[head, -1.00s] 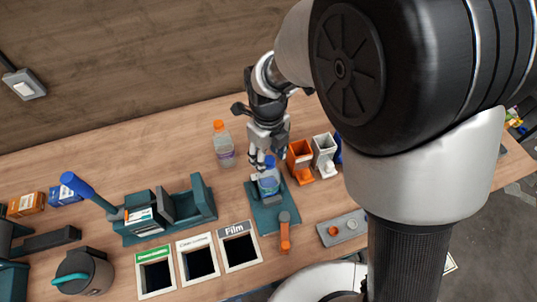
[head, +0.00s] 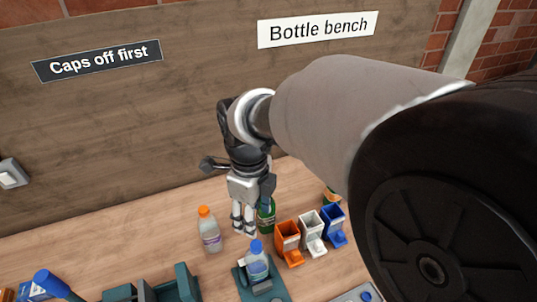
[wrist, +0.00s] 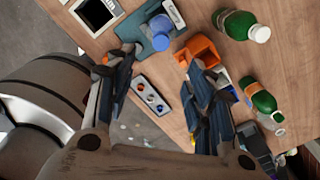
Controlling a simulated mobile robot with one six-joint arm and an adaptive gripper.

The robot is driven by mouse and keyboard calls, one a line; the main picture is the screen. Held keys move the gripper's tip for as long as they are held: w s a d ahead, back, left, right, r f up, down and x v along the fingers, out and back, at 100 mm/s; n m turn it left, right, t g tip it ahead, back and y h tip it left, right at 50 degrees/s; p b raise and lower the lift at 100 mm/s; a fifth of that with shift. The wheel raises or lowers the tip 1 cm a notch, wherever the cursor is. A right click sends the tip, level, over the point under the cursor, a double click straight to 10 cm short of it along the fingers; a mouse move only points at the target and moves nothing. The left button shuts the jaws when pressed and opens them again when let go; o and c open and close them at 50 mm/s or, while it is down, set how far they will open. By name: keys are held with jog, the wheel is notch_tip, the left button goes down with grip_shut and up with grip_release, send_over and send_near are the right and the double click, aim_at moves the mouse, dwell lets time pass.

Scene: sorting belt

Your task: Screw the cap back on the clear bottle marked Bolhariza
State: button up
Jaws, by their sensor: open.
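A clear bottle with a blue cap (head: 256,264) stands upright in the teal holder (head: 282,292); its blue cap also shows from above in the wrist view (wrist: 161,30). I cannot read the name on either label. My gripper (head: 243,230) hangs fingers down behind the blue-capped bottle, between it and the back board. In the wrist view my gripper (wrist: 163,98) has its fingers wide apart with nothing between them.
Orange (head: 287,236), white (head: 309,232) and blue (head: 334,222) dispensers stand to the right of the holder. A grey tray with round pieces (wrist: 153,94) lies at the front.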

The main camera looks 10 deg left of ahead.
aim_at(257, 245)
notch_tip(257, 245, up, 4)
jog(key=s+n+t+p, duration=0.2)
jog(key=n+p, duration=0.3)
jog(key=n, duration=1.8)
jog(key=f+b, duration=0.1)
jog(key=f, duration=0.4)
jog(key=w+f+b, duration=0.1)
jog(key=f, duration=0.5)
jog(key=w+f+b, duration=0.1)
jog(key=f, duration=0.4)
jog(key=shift+d+f, duration=0.1)
jog(key=shift+f, duration=0.15)
jog(key=shift+g, duration=0.3)
jog(key=c, duration=1.2)
jog(key=shift+o, duration=0.2)
jog(key=shift+f+m+b, duration=0.1)
jog(key=shift+m+b, duration=1.1)
jog(key=shift+b, duration=0.2)
jog(key=shift+m+b, duration=0.65)
jog(key=shift+m, duration=0.55)
